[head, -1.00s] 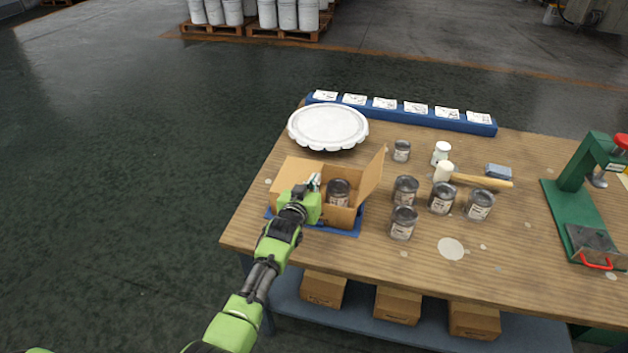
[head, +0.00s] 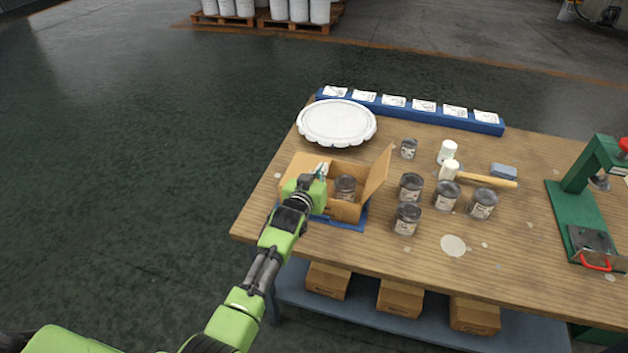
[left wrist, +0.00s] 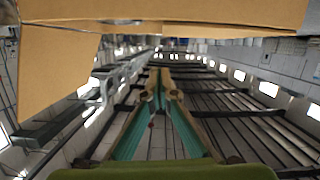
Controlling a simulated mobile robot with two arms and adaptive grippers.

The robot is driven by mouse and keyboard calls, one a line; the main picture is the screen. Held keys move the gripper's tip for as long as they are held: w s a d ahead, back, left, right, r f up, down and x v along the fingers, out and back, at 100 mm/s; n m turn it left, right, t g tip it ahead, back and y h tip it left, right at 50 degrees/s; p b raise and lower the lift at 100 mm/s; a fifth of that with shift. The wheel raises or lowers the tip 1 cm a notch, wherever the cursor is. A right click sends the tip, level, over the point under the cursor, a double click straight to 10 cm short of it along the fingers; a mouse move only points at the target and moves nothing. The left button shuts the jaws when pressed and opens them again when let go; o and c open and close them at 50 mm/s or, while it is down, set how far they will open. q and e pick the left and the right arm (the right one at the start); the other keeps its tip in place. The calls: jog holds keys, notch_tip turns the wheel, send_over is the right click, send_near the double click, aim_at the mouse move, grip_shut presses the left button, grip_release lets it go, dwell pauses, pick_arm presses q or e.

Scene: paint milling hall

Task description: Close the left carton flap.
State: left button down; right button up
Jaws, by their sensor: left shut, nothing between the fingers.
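An open cardboard carton (head: 346,211) stands on a blue mat (head: 350,225) at the table's left end, with a can (head: 345,187) inside. Its left flap (head: 294,166) stands out on the left side, partly hidden by my gripper. Its right flap (head: 378,171) stands up, leaning outward. My left gripper (head: 321,171) is shut and empty, over the carton's left part beside the left flap; I cannot tell whether they touch. In the left wrist view the closed fingers (left wrist: 160,85) show below cardboard (left wrist: 200,14) across the top. My right gripper is not in view.
Several cans (head: 446,196) stand right of the carton. A white scalloped dish (head: 337,122) is behind it. A mallet (head: 485,180), a blue rack of cards (head: 410,110) and a green press (head: 575,200) are also on the table. The front left table edge is close to the carton.

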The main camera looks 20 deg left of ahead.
pick_arm(q)
jog(key=s+a+f+m+g, duration=0.1)
jog(key=s+f+g, duration=0.25)
jog(key=s, duration=1.15)
jog(key=s+a+f+m+g+b, duration=0.15)
jog(key=s+g, duration=0.25)
jog(key=s, duration=1.2)
jog(key=s+a+f+g+p, duration=0.1)
jog(key=s+a+f+g, duration=0.2)
jog(key=s, duration=1.2)
notch_tip(320, 180, down, 30)
jog(key=s+d+g+b, duration=0.1)
jog(key=s+g+b, duration=0.1)
jog(key=s+g, duration=0.1)
jog(key=s+a+f+y+b, duration=0.1)
jog(key=s+a+f, duration=0.1)
jog(key=s+f, duration=1.4)
jog(key=shift+a+g, duration=0.35)
jog(key=shift+s, duration=0.1)
